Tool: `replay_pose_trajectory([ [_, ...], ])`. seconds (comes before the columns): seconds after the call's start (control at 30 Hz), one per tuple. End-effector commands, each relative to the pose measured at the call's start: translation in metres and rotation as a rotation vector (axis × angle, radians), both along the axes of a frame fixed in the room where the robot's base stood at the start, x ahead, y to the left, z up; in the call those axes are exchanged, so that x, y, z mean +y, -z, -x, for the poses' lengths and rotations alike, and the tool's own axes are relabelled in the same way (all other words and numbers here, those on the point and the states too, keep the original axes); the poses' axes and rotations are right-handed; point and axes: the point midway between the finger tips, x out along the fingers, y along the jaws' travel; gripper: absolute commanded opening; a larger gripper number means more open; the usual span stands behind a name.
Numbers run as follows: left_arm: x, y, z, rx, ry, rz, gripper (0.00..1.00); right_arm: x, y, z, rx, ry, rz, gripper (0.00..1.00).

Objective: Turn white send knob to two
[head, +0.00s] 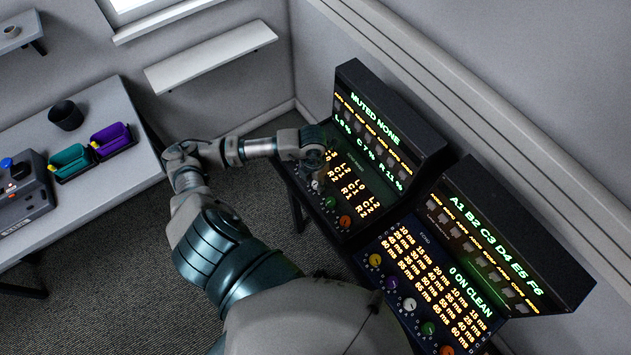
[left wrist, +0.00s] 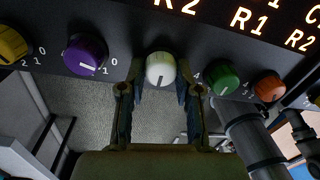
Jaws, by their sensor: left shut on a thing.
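The white knob (left wrist: 160,70) sits on the front of the left console, between a purple knob (left wrist: 85,54) and a green knob (left wrist: 222,76). Its dark pointer mark faces down in the left wrist view. My left gripper (left wrist: 160,92) is shut on the white knob, with one finger on each side. In the head view my left gripper (head: 318,174) reaches over the left console (head: 375,95), close to the white knob (head: 316,186). The fingers are small and blurred there. The numbers around the white knob cannot be read. My right gripper is not in view.
An orange knob (left wrist: 269,86) and a yellow knob (left wrist: 12,46) flank the row. A second console (head: 480,235) with its own coloured knobs stands at the right. A table (head: 105,100) with teal (head: 70,160) and purple (head: 110,138) bins stands left. Carpet lies between.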

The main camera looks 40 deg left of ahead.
Motion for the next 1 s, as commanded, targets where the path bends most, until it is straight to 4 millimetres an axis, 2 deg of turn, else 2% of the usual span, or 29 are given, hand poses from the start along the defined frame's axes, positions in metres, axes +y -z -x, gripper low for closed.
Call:
replay_pose_trajectory([
  [0.07, 0.002, -0.004, -0.005, -0.017, -0.005, -0.003, 0.0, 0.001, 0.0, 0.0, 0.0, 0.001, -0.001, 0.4],
  [0.1, 0.002, -0.004, -0.005, -0.017, -0.005, -0.004, 0.43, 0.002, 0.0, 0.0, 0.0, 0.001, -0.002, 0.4],
  [0.17, 0.002, -0.004, -0.005, -0.015, -0.005, -0.004, 0.58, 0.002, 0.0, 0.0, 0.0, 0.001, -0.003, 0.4],
  [0.43, 0.001, -0.002, -0.002, -0.007, -0.001, -0.001, 0.58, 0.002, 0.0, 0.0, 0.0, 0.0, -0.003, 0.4],
  [0.57, 0.001, -0.008, -0.003, -0.008, -0.001, -0.001, 0.58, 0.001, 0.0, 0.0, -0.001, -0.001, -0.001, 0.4],
  [0.67, 0.002, -0.023, -0.003, -0.009, -0.002, -0.001, 0.58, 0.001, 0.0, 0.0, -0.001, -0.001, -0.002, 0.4],
  [1.0, 0.007, -0.096, -0.005, -0.011, -0.001, -0.001, 0.58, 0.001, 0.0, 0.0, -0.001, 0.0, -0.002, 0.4],
])
